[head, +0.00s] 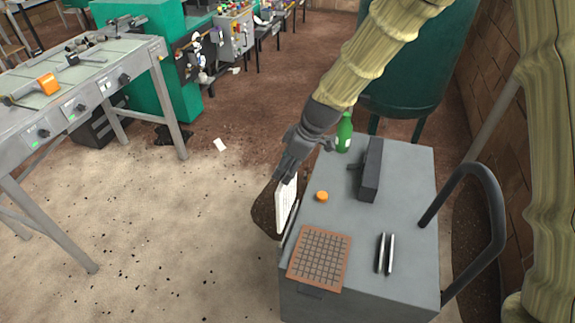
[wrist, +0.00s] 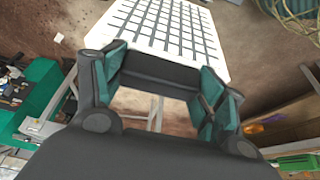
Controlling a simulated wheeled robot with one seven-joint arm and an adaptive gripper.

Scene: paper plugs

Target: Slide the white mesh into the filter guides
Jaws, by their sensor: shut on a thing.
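The white mesh (head: 287,205) is a thin white panel with a dark grid. My gripper (head: 289,172) is shut on its upper end in the head view. The mesh hangs steeply tilted beside the left edge of the grey cabinet top. In the wrist view the mesh (wrist: 165,28) extends beyond the fingers of my gripper (wrist: 162,72), its grid facing the camera. Two short parallel metal bars (head: 385,254) are on the right of the cabinet top, apart from the mesh; they may be the filter guides. The fingers hide the mesh's gripped end.
The grey cabinet (head: 410,185) carries a brown grid panel (head: 320,258) at the front, an orange cap (head: 322,197), a dark block (head: 371,171) and a green bottle (head: 344,132). A black handle (head: 492,205) curves along its right. Open floor lies left, before a workbench (head: 88,80).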

